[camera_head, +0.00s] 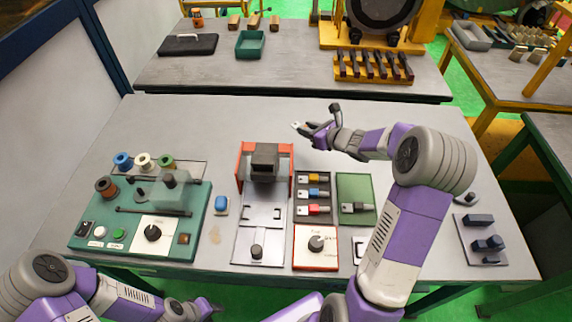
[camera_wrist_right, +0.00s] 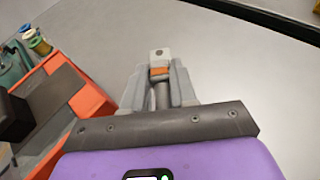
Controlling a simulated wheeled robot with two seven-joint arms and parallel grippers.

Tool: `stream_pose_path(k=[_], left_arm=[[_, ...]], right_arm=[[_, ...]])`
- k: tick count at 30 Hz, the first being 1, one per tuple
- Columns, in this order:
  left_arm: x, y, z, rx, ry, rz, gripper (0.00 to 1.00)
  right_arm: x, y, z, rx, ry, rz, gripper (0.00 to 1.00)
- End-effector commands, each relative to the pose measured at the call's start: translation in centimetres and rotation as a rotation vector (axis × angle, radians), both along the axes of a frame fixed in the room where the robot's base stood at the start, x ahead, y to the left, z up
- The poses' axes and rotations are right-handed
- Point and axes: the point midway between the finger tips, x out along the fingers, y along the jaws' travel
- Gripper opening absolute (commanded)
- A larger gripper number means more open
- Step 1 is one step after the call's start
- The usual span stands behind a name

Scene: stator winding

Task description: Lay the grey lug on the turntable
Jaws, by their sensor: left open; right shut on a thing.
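My right gripper (camera_head: 308,130) is raised over the back part of the near table and shut on a lug. In the right wrist view the lug (camera_wrist_right: 160,57) has a pale flat tongue with a hole, an orange band and a grey barrel between the fingers (camera_wrist_right: 160,88). Its tongue (camera_head: 297,125) points left in the head view. Another lug (camera_head: 356,208), dark grey with a pale tongue, lies on the green tray (camera_head: 354,187). My left gripper (camera_head: 209,306) is low at the front edge, open. I cannot tell which thing is the turntable.
A red-framed fixture (camera_head: 241,160) with a dark block stands mid-table, left of my right gripper. A dark tray (camera_head: 301,220) holds yellow, blue and red lugs. A teal station (camera_head: 90,238) with spools stands left.

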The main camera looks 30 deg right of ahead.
Motion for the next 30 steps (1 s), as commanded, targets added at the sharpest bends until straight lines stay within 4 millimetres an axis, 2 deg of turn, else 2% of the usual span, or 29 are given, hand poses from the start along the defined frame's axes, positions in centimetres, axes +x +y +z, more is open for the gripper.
stream_pose_path(k=[6,14,20,30], left_arm=[[0.0,0.0,-1.5,0.0,0.0,0.0,0.43],[0.0,0.0,-2.1,0.0,0.0,0.0,0.43],[0.0,0.0,-3.0,0.0,0.0,0.0,0.43],[0.0,0.0,-3.1,0.0,0.0,0.0,0.43]], right_arm=[[0.0,0.0,-4.4,0.003,0.004,-0.001,0.0],[0.0,0.0,-6.6,0.001,0.001,0.0,0.0],[-0.1,0.0,-9.5,0.002,0.002,0.0,0.0],[0.0,0.0,-9.8,0.0,0.0,0.0,0.0]])
